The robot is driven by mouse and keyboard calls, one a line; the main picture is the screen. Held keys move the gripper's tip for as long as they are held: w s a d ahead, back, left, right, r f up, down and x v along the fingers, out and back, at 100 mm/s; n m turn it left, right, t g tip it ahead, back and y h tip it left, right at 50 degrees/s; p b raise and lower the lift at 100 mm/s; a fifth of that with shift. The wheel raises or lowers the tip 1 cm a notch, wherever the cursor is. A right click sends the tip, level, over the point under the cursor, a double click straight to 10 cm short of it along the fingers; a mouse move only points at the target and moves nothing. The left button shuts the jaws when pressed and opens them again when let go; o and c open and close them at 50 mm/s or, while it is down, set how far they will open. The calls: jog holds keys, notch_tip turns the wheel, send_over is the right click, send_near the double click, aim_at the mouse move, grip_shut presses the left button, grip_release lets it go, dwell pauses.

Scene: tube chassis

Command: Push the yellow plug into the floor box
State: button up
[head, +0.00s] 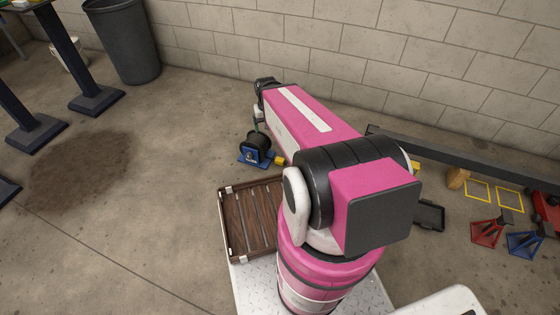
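A small yellow piece (280,160) shows at the right side of a black round reel-like thing (258,143) on a blue base (250,156). Whether it is the yellow plug I cannot tell. Another small yellow piece (415,166) shows just right of my arm, partly hidden. A dark, low, box-like thing (429,215) lies on the floor right of my arm; I cannot tell whether it is the floor box. My pink arm stretches away over the floor and covers the middle of the view. My gripper and its fingers are hidden.
A brown slatted tray (224,222) lies left of my arm's base. A long dark beam (470,157) runs along the wall. Red (486,232) and blue (524,242) stands are at right. A grey bin (124,42) stands back left. The left floor is mostly clear, with a dark stain.

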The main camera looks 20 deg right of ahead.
jog(key=w+d+f+m, duration=0.1)
jog(key=w+d+f, duration=0.1)
jog(key=w+f, duration=0.55)
jog(key=m, duration=0.6)
send_over(280, 159)
notch_tip(280, 159, down, 34)
jog(key=shift+a+r, duration=0.1)
notch_tip(280, 159, down, 11)
jog(key=shift+r, duration=0.1)
